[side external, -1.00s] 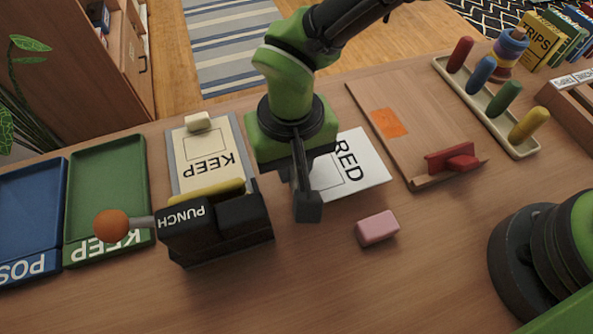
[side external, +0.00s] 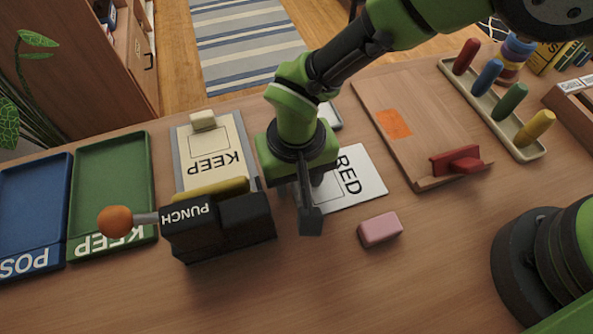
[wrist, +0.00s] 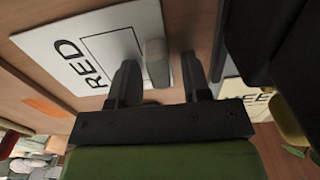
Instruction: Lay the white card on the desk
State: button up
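The white card (side external: 369,184), printed RED with an outlined box, appears to lie flat on the wooden desk, between the punch and the wooden board; it also shows in the wrist view (wrist: 47,38). A pale block-shaped grip (wrist: 157,62) stands on the card. My gripper (side external: 303,218) is low over the card's left part and hides some of it. In the wrist view my gripper's fingers (wrist: 160,75) are apart on either side of the pale grip, with a visible gap at the right finger. The grip is hidden in the side view.
The black punch (side external: 218,225) with its orange-knobbed lever stands close at left, before the KEEP card (side external: 214,170). A pink block (side external: 380,229) lies right of my gripper. The wooden board (side external: 420,125) with a red stop is at right. Front desk space (side external: 330,290) is clear.

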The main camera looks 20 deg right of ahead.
jog(key=shift+r, duration=0.1)
notch_tip(320, 180, up, 12)
dwell(0.4)
jog(key=w+d+r+m+t+y, duration=0.1)
jog(key=d+r+m+t+y, duration=0.1)
jog(key=d+r, duration=1.25)
jog(key=s+d+r+m+t, duration=0.2)
jog(key=s+d+r+t, duration=0.2)
jog(key=s+d, duration=0.8)
jog(key=shift+d+t, duration=0.15)
jog(key=shift+t, duration=0.45)
